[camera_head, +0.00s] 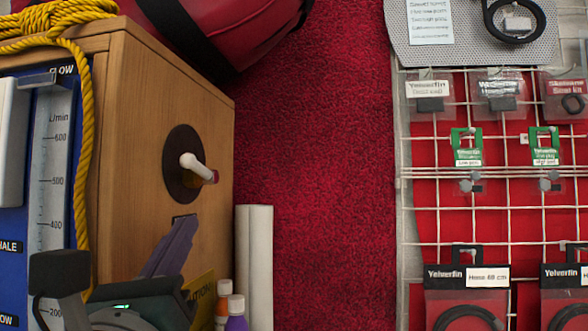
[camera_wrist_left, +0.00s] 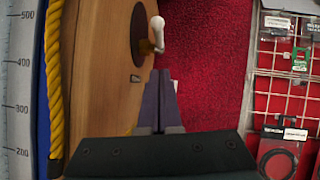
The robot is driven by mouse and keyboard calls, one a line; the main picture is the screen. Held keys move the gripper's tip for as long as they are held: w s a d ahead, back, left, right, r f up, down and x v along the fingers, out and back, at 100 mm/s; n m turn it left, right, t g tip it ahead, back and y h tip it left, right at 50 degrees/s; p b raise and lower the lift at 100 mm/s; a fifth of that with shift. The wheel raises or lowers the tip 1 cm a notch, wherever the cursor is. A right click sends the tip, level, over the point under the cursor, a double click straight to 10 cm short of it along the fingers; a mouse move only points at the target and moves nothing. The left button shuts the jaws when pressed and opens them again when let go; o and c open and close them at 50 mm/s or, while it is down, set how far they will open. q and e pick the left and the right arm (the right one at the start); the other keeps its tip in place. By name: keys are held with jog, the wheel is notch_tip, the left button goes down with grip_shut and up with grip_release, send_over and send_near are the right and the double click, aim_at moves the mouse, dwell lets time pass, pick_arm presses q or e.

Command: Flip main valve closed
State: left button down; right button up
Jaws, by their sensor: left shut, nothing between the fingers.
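The main valve is a white lever (camera_head: 197,168) on a dark round plate (camera_head: 178,150), on the side of a wooden cabinet (camera_head: 140,110). In the head view the lever slants down to the right and its end looks reddish. In the left wrist view the white lever (camera_wrist_left: 157,32) stands beyond the fingertips, beside its dark plate (camera_wrist_left: 137,40). My left gripper (camera_head: 184,226) has purple fingers; they are closed together and empty, below the lever and apart from it. They also show in the left wrist view (camera_wrist_left: 160,78). My right gripper is not in view.
A yellow rope (camera_head: 82,170) hangs along the cabinet's front edge beside a blue flow gauge panel. White tubes (camera_head: 255,265) and small bottles (camera_head: 236,312) stand below right of the valve. A wire rack (camera_head: 490,190) with packaged parts is at right. Red carpet-like surface (camera_head: 310,180) lies between.

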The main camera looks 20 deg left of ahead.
aim_at(198, 174)
pick_arm(q)
jog(key=w+r+p, duration=0.1)
jog(key=a+r+p, duration=0.1)
jog(key=w+r+p, duration=0.1)
jog(key=r, duration=0.1)
jog(key=shift+w+a, duration=0.25)
jog(key=shift+w, duration=0.1)
jog(key=shift+w+a+r+p, duration=0.15)
jog(key=shift+a+r+p, duration=0.05)
jog(key=shift+r+p, duration=0.4)
